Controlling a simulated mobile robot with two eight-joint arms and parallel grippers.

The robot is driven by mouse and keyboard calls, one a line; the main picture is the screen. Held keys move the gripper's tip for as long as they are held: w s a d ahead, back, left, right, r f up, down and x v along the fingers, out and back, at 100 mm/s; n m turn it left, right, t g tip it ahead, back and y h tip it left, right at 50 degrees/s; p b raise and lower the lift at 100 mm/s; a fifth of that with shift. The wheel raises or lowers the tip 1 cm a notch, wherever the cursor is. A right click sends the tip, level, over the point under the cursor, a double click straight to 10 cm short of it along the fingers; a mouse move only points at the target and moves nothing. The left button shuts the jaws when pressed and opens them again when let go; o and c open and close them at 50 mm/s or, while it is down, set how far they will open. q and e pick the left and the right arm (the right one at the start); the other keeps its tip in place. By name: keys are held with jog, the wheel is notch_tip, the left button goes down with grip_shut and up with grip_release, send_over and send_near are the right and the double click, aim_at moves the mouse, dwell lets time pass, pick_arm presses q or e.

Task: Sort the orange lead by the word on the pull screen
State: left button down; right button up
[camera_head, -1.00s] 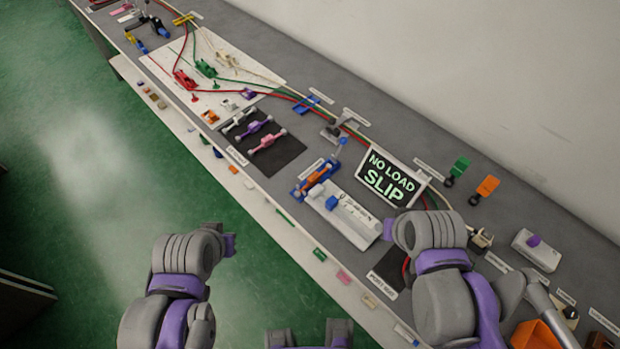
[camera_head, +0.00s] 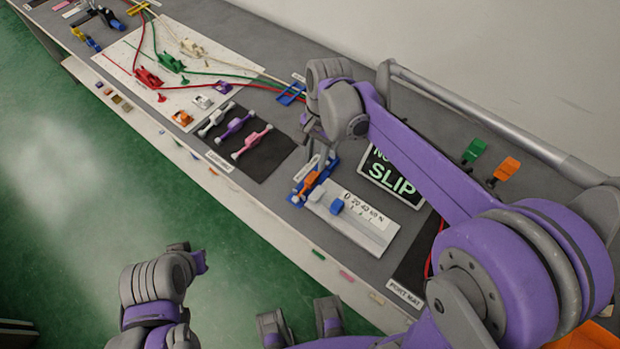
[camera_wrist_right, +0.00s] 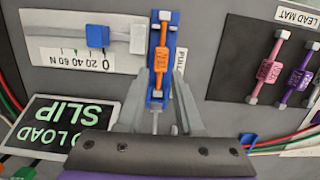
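The orange lead (camera_head: 309,184) sits in the blue pull fixture (camera_head: 297,199) beside the force scale (camera_head: 360,225). In the right wrist view the orange lead (camera_wrist_right: 161,62) lies along the blue holder. My right gripper (camera_head: 320,152) is over the fixture; its fingers (camera_wrist_right: 157,98) stand apart on either side of the lead's near end, with no grip visible. The pull screen (camera_head: 395,178) is partly hidden by my right arm; in the wrist view the screen (camera_wrist_right: 45,122) reads upside down "O LOAD SLIP", its first letter cut off. My left arm shows at bottom left, without visible fingers.
The black lead mat (camera_head: 262,165) carries white, purple and pink leads. The port mat (camera_head: 412,262) is partly behind my right arm. Green (camera_head: 475,150) and orange (camera_head: 506,168) tabs stand at the back right. A white board (camera_head: 170,60) with cables and clips lies farther left.

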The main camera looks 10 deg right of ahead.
aim_at(312, 177)
jog(key=f, duration=0.4)
jog(key=a+f, duration=0.1)
jog(key=f, duration=0.1)
jog(key=shift+s+f, duration=0.25)
jog(key=shift+c, duration=0.3)
grip_shut()
